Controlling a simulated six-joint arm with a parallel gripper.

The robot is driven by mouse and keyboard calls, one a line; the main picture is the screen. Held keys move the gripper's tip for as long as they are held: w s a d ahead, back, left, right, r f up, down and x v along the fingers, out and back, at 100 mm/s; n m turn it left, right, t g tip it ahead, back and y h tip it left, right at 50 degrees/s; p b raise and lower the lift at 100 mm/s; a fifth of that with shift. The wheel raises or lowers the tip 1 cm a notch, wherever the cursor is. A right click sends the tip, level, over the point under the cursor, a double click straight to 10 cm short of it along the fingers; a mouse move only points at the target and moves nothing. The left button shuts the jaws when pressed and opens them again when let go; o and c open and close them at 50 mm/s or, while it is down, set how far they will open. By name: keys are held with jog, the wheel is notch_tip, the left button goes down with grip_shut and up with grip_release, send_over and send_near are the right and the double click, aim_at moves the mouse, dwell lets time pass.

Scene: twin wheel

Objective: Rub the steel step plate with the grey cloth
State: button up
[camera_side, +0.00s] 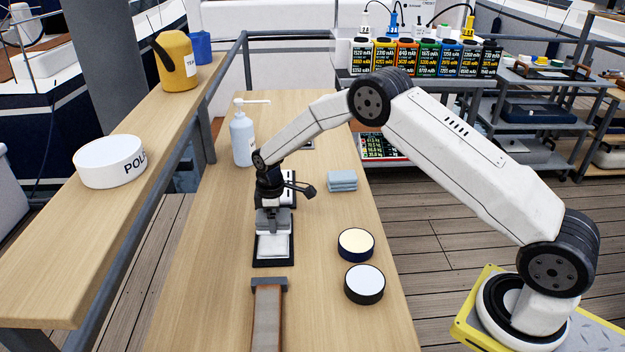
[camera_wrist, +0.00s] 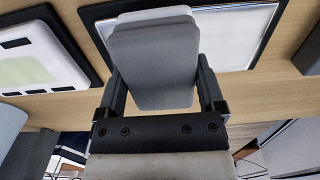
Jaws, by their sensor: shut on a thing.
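My gripper (camera_side: 272,217) points down over the middle of the bench and is shut on a folded grey cloth. In the wrist view the grey cloth (camera_wrist: 155,65) is clamped between the two dark fingers of my gripper (camera_wrist: 160,80). The steel step plate (camera_side: 273,246), a pale panel in a black frame, lies right below the gripper. In the wrist view the plate (camera_wrist: 236,30) shows behind and to the right of the cloth, which hides part of it. Whether the cloth touches the plate is unclear.
Folded grey-blue cloths (camera_side: 342,181), a cream-topped tin (camera_side: 356,243) and a white-topped tin (camera_side: 364,283) stand to the right. A pump bottle (camera_side: 242,138) stands behind left. A brown strip (camera_side: 267,320) lies in front. A white-framed panel (camera_wrist: 32,55) sits left in the wrist view.

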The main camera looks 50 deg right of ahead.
aim_at(274, 240)
jog(key=shift+s+a+f, duration=0.1)
jog(key=shift+s+a, duration=0.05)
jog(key=shift+s+a, duration=1.6)
jog(key=shift+s, duration=0.05)
jog(key=shift+s+a, duration=1.7)
jog(key=shift+w, duration=0.1)
jog(key=shift+w+d, duration=1.75)
